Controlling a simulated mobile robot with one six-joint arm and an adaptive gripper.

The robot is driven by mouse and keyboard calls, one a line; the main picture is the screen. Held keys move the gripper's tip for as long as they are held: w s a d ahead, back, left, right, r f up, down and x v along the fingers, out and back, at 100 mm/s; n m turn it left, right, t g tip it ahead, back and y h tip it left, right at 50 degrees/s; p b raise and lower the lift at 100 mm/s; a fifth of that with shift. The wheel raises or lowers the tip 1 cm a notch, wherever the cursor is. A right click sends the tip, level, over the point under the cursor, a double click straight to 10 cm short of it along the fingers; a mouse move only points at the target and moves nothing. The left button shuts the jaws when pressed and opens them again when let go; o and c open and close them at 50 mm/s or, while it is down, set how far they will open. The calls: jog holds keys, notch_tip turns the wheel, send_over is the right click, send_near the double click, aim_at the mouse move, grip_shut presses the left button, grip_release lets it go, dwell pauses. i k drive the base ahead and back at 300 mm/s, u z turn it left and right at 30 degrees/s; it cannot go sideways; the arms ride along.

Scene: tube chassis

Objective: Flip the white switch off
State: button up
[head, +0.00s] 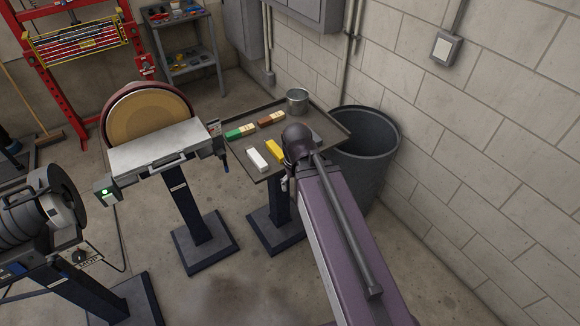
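A white square switch (444,48) sits in a grey box on the block wall at the upper right, with conduit running up from it. Whether its rocker is on or off is too small to tell. My purple arm rises from the bottom edge to a dark rounded joint in front of the tray stand, left of and below the switch. My gripper cannot be made out; it seems hidden behind my arm. Nothing of mine touches the switch in this view.
A tray stand (325,119) holds coloured bars and a metal cup (297,101). A grey bin (375,180) stands by the wall under the switch. A disc sander (150,115) with a green-lit control box (105,190) stands left. Floor at lower right is clear.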

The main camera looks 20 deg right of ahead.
aim_at(110, 199)
jog(key=u, duration=1.35)
